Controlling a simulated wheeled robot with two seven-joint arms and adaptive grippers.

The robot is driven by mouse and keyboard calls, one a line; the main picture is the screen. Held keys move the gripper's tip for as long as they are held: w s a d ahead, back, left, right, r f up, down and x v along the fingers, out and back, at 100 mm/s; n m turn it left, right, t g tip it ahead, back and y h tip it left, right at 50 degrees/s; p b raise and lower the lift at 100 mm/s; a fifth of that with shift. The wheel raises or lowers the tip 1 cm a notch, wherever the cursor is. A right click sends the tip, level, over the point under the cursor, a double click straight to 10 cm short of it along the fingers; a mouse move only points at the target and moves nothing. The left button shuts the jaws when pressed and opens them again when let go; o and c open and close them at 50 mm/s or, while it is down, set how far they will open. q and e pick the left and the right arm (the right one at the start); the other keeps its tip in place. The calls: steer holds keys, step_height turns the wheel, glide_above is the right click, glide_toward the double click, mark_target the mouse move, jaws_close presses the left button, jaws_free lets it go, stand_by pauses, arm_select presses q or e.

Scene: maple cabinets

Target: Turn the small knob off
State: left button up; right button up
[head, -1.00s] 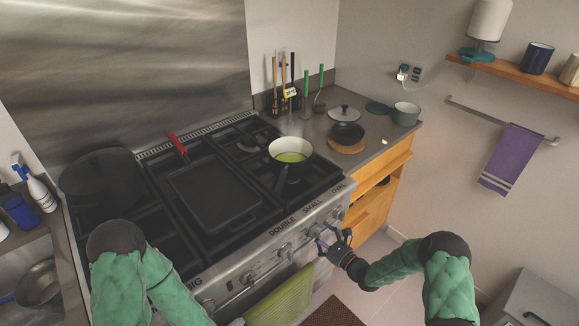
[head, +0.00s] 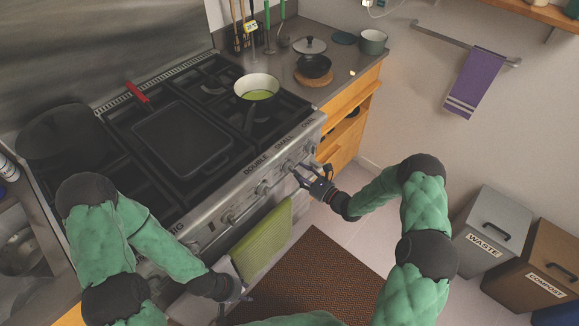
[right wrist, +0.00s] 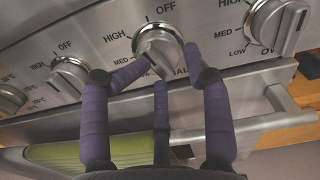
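The small knob (right wrist: 157,45) is a round metal knob with a grip bar on the stove's steel front panel. In the right wrist view OFF is printed above it, HIGH and MED to its left; its bar slants down to the right. My right gripper (right wrist: 168,60) has its purple fingers apart on either side of this knob, one tip overlapping its lower left; I cannot tell whether they touch. In the head view the right gripper (head: 303,174) is at the panel. My left gripper (head: 242,293) hangs low before the stove; its fingers are too small to judge.
A green towel (head: 262,240) hangs on the oven front. A pan with green contents (head: 257,88) and a griddle (head: 182,138) sit on top. A brown mat (head: 310,275) lies on the floor.

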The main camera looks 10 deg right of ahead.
steer(key=p+v, duration=0.1)
steer(key=v, duration=0.8)
steer(key=shift+a+f, duration=0.15)
stand_by(0.4)
